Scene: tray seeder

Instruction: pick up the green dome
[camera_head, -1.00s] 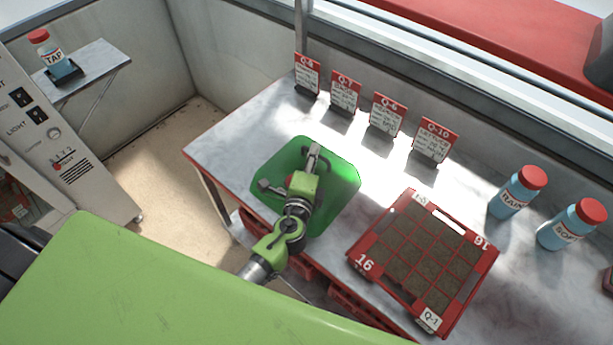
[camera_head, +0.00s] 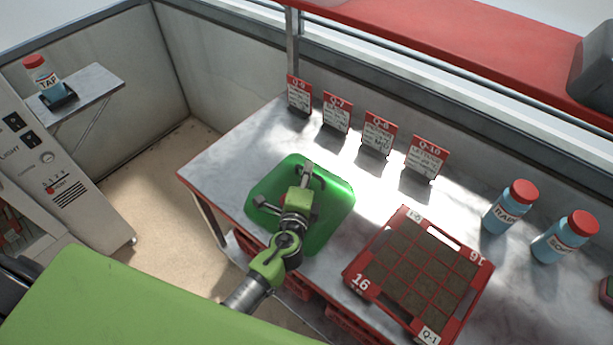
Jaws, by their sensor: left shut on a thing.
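The green dome (camera_head: 332,203) is on the left part of the grey table, left of the red seed tray. My left gripper (camera_head: 284,188) is over the dome's top, shut on a part of it that the gripper itself mostly hides. I cannot tell whether the dome's rim touches the table. My right gripper is not in view.
The red tray (camera_head: 350,268) with soil cells lies right of the dome. Several red-and-white cards (camera_head: 378,134) stand along the back. Two blue bottles with red caps (camera_head: 509,207) stand at right. A TAP bottle (camera_head: 40,72) is on a side shelf.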

